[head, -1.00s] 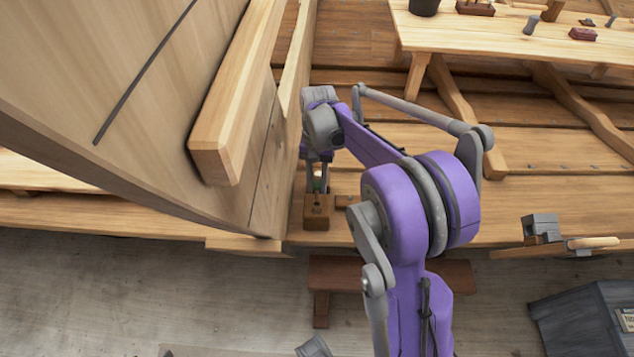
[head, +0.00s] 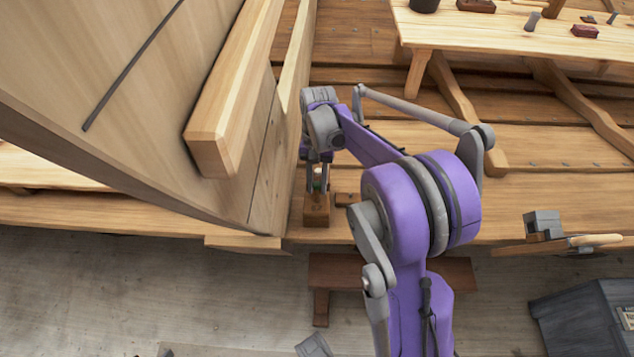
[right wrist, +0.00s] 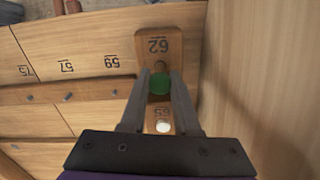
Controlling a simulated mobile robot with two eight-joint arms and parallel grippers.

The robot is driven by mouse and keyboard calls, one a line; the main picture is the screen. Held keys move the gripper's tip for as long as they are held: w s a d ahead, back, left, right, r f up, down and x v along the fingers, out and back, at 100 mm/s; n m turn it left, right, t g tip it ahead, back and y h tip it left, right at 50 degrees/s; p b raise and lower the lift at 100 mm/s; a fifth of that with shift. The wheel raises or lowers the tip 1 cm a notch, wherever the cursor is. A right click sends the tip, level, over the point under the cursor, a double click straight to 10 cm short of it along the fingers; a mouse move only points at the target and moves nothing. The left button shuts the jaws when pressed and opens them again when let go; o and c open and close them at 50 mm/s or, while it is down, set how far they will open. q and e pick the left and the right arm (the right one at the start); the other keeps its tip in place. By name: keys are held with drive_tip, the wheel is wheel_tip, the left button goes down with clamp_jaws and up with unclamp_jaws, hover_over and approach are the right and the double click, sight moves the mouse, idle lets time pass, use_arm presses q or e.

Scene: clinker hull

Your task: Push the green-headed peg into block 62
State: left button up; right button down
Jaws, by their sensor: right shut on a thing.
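Block 62 (right wrist: 148,42) is a brown wooden block with its number showing in the right wrist view. In the head view a small wooden block (head: 316,213) stands below my right gripper (head: 317,184). The green-headed peg (right wrist: 159,84) shows its round green head between the two fingers of my right gripper (right wrist: 160,82), which is shut on it. A short brown part shows beside the head, toward the number. How deep the peg sits in the block cannot be told. My left gripper is not in view.
A white round head (right wrist: 163,127) shows on wood marked 65, close to the fingers. The pale hull planking (head: 130,100) rises close at the left of my right gripper. A bench (head: 500,35) with tools stands at the back right.

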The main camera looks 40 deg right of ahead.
drive_tip(key=shift+b+x, duration=0.5)
drive_tip(key=shift+x, duration=0.3)
drive_tip(key=c, duration=0.6)
unclamp_jaws()
drive_tip(key=shift+o, duration=0.2)
drive_tip(key=shift+r, duration=0.1)
drive_tip(key=p+v, duration=0.5)
drive_tip(key=v, duration=0.3)
